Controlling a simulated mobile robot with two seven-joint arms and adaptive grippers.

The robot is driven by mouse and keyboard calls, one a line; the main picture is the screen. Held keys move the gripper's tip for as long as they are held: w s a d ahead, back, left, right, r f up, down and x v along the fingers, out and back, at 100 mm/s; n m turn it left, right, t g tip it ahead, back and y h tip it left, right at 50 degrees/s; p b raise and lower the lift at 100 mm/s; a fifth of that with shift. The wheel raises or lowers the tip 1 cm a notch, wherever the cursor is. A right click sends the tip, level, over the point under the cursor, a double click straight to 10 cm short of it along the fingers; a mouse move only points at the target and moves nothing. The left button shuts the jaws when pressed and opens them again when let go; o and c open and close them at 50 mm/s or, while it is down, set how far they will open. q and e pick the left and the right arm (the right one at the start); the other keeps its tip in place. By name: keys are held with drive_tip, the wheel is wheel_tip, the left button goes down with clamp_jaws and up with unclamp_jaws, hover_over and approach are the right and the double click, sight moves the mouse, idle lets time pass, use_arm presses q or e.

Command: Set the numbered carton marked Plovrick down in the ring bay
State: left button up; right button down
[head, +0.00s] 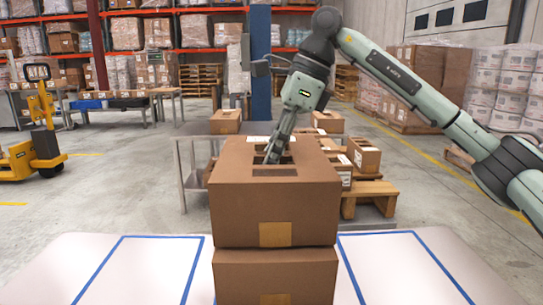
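A large brown carton (275,210) with tan tape on its front stands on a second brown carton (275,277) in the middle foreground. Dark marks or slots show on its top. No name or number is readable, so I cannot tell which carton is marked Plovrick. My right gripper (275,156) points down at the top of the upper carton; its fingertips look close together, but whether they hold anything is unclear. My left gripper is out of view. Blue-outlined bays lie on the white table, one left (140,270) and one right (400,268); no ring mark is visible.
Behind the stack is a grey metal table (187,165). Small cartons lie there, including one with a white label (364,155), near a wooden pallet (370,193). A yellow pallet truck (35,150) stands at left. Both blue-outlined areas look bare.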

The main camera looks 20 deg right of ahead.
drive_tip(key=shift+f, duration=0.2)
drive_tip(key=c, duration=1.3)
unclamp_jaws()
